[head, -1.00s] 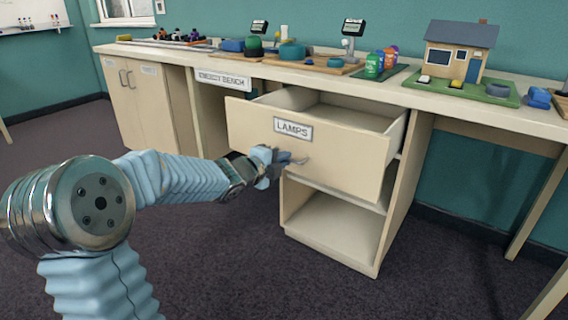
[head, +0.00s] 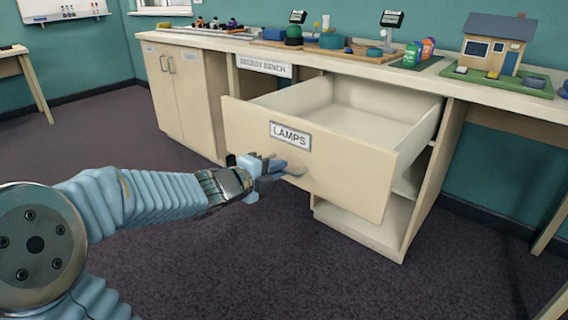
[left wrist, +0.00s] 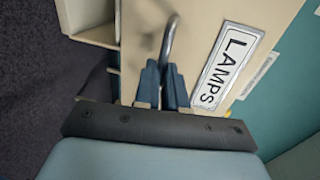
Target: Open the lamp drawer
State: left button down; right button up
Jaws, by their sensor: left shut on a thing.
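The lamp drawer (head: 330,165), a cream box with a LAMPS label (head: 290,136), stands far out of the bench cabinet. Its inside shows empty where I can see it. My left gripper (head: 277,169) is at the drawer front, just below the label, shut on the metal handle (head: 295,171). In the left wrist view the curved handle (left wrist: 169,40) runs down between the two blue fingertips of the gripper (left wrist: 161,82), beside the LAMPS label (left wrist: 227,66). My right gripper is not in view.
An open shelf (head: 365,220) lies under the drawer. The dark carpet (head: 300,270) in front is clear.

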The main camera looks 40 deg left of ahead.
pick_arm(q)
jog(key=shift+s, duration=0.25)
jog(key=c, duration=1.2)
grip_release()
jog(key=p+v, duration=0.3)
jog(key=v, duration=1)
jog(key=shift+s+a+p, duration=0.15)
jog(key=shift+s+p, duration=0.2)
